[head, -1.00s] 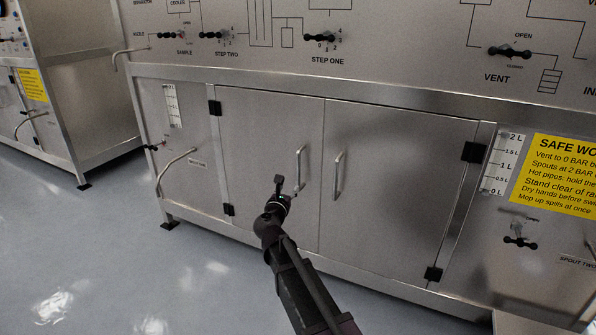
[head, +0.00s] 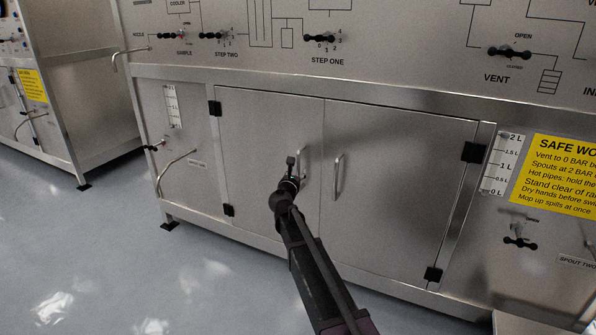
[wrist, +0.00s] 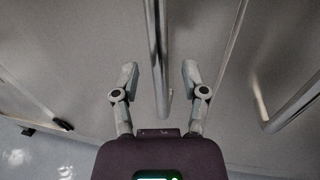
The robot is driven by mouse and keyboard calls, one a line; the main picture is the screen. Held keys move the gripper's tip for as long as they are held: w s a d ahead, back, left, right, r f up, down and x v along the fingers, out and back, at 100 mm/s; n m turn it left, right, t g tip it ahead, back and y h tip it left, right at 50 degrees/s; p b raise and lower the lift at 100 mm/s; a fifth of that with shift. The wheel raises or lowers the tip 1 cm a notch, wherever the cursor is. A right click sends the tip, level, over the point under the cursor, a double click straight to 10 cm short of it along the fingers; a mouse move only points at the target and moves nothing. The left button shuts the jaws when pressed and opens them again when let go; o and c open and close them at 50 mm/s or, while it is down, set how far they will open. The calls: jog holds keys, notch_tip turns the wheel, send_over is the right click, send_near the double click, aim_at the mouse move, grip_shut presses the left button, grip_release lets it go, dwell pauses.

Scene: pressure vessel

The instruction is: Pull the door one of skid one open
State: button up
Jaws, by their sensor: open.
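The skid's lower cabinet has two shut metal doors side by side, a left door (head: 258,130) and a right door (head: 405,180). No label tells which is door one. The left door's upright bar handle (head: 305,155) is partly hidden behind my gripper (head: 293,162). In the wrist view my gripper (wrist: 159,76) is open, with the left door's handle (wrist: 156,45) between its two fingers and gaps on both sides. The right door's handle (head: 338,177) also shows in the wrist view (wrist: 292,104).
Black hinges (head: 215,108) sit on the doors' outer edges. A bent spout pipe (head: 178,170) juts out left of the doors. A yellow safety sign (head: 560,175) is at the right. Grey floor (head: 150,270) is clear in front.

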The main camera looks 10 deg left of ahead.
jog(key=shift+w+d, duration=0.15)
jog(key=shift+w, duration=0.85)
grip_shut()
